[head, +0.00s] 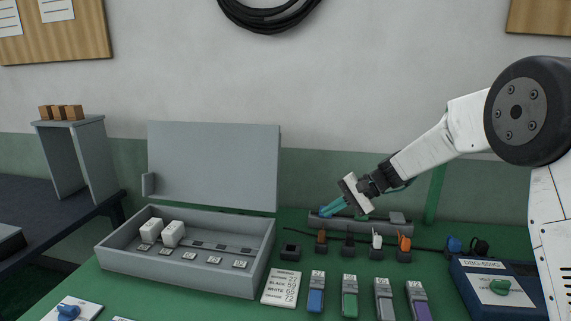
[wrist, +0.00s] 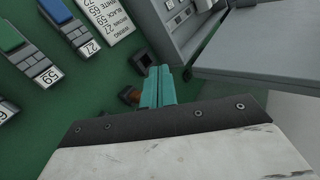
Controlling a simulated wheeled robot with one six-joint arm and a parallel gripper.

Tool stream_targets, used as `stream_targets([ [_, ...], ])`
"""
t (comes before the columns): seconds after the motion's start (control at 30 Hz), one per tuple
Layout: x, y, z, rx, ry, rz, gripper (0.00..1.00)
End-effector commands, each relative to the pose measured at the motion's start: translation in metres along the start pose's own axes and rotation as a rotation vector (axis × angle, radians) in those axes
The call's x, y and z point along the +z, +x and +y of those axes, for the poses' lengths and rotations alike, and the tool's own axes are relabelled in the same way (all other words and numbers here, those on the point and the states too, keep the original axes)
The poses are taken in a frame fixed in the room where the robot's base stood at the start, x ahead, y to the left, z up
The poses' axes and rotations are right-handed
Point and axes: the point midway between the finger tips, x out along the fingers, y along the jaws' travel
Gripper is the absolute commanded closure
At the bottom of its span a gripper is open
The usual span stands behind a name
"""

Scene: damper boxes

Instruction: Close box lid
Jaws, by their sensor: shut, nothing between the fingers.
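The grey box (head: 180,278) stands on the green table at the left in the head view, and its corner shows at the top of the wrist view (wrist: 178,50). Its flat grey lid (head: 213,163) stands open, upright at the box's back edge, with a small tab on its left side. The lid also shows at the upper right of the wrist view (wrist: 255,45). Two white blocks (head: 172,234) sit inside the box at the left, beside numbered labels. My gripper (head: 328,210) has teal fingers, shut and empty, in the air to the right of the box and lid. It also shows in the wrist view (wrist: 158,72).
A label card (head: 281,287) lies right of the box. Several coloured numbered modules (head: 350,296) stand in front, with small dark sockets (head: 348,245) behind them and a grey rail (head: 390,219) at the back. A blue device (head: 495,285) is at the right.

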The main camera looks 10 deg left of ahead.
Motion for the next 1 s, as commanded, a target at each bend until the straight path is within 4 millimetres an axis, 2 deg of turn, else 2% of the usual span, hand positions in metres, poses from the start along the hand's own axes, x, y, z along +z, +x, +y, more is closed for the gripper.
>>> stream_targets([
  [0.03, -0.025, 0.018, -0.006, -0.059, 0.017, 0.006, 1.00],
  [0.1, -0.058, 0.036, -0.021, -0.155, 0.038, 0.028, 1.00],
  [0.2, -0.099, 0.053, -0.043, -0.292, 0.059, 0.065, 1.00],
  [0.27, -0.121, 0.057, -0.059, -0.376, 0.065, 0.092, 1.00],
  [0.3, -0.135, 0.056, -0.072, -0.434, 0.067, 0.113, 1.00],
  [0.37, -0.148, 0.046, -0.093, -0.511, 0.060, 0.144, 1.00],
  [0.43, -0.155, 0.028, -0.120, -0.583, 0.043, 0.173, 1.00],
  [0.5, -0.159, 0.017, -0.136, -0.633, 0.034, 0.194, 1.00],
  [0.6, -0.162, 0.013, -0.142, -0.663, 0.036, 0.208, 1.00],
  [0.77, -0.165, 0.026, -0.151, -0.659, 0.025, 0.212, 1.00],
  [1.0, -0.174, 0.059, -0.176, -0.657, 0.025, 0.211, 1.00],
])
